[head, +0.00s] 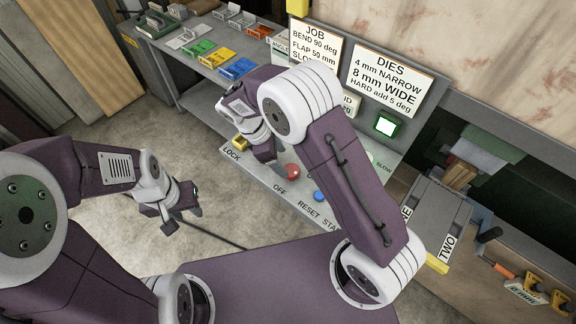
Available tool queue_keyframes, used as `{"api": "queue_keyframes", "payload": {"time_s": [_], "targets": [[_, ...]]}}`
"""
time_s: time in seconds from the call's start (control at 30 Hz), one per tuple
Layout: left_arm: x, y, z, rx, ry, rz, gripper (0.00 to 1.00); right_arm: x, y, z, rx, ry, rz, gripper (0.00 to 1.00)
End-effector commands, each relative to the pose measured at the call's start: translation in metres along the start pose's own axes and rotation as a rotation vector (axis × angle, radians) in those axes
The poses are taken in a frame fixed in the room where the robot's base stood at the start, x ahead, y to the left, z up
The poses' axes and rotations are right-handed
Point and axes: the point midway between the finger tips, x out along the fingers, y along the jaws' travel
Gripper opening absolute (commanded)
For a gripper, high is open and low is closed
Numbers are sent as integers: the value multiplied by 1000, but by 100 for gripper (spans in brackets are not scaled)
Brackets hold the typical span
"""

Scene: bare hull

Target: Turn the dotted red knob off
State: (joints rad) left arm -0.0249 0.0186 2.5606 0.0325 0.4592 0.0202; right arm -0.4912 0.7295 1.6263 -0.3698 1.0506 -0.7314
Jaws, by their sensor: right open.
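A round red knob (292,171) sits on the pale control panel (262,178), above the word OFF. I cannot make out dots on it or which way it is turned. My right gripper (275,163) is open, just left of the red knob and over the panel; I cannot tell whether it touches the knob. The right arm hides part of the panel. My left gripper (183,208) hangs over the floor, left of the panel and well apart from it; its finger gap is unclear.
A blue button (319,196) lies right of the knob, by RESET. A yellow part (240,143) is near LOCK. A lit green square (386,125) and sign boards (392,80) stand behind. A shelf with coloured trays (238,68) is at the back.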

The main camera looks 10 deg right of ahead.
Motion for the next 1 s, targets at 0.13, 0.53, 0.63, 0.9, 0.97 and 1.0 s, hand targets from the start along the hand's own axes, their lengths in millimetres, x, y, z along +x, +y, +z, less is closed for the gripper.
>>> {"api": "queue_keyframes", "payload": {"time_s": [0.13,0.53,0.63,0.9,0.97,1.0], "targets": [[-14,0,-2,0,1,0,36,30,-2,3,0,-4,-7,72],[-23,0,-3,0,1,0,36,73,0,1,2,0,-1,72],[-23,0,-3,0,1,0,36,73,0,1,2,0,-1,72],[-23,0,-3,0,1,0,36,72,0,1,2,1,0,10],[-23,0,-3,0,0,0,36,72,0,1,2,1,0,10],[-23,0,-3,0,1,0,36,72,0,1,4,1,0,10]]}}
